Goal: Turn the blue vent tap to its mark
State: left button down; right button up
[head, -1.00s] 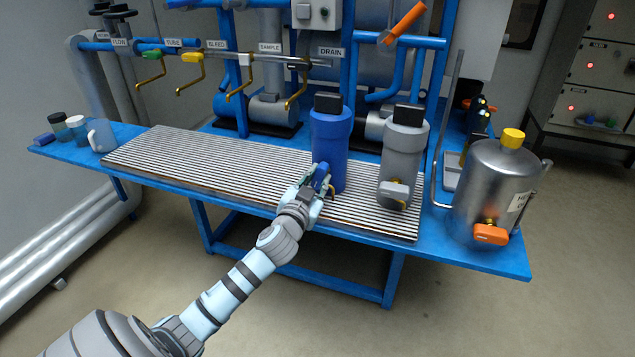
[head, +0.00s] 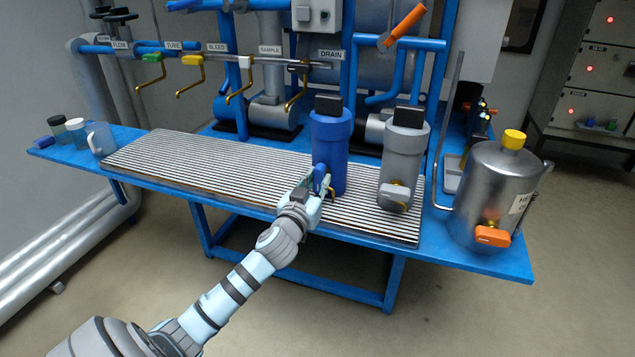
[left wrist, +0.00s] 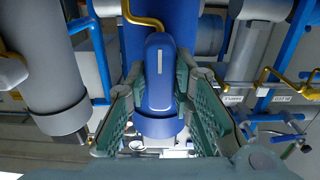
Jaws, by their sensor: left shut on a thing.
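The blue vent tap (head: 321,179) sits low on the front of the blue canister (head: 329,146), which stands upright on the ribbed tray. In the left wrist view its blue handle (left wrist: 159,72) is a rounded bar with a pale line along it. The bar runs roughly in line with the canister. My left gripper (head: 316,187) is shut on the handle, one finger on each side of it. The fingers and handle hide the tap's body, and I cannot make out a mark. My right gripper is not in view.
A grey canister (head: 403,150) with a pale tap stands close on the right. Further right is a steel vessel (head: 490,195) with an orange tap. The ribbed tray (head: 210,165) is clear to the left. A mug and jars stand at the far left.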

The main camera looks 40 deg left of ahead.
pick_arm(q)
jog(key=shift+f, duration=0.1)
jog(key=c, duration=1.4)
grip_release()
jog(key=v, duration=1.2)
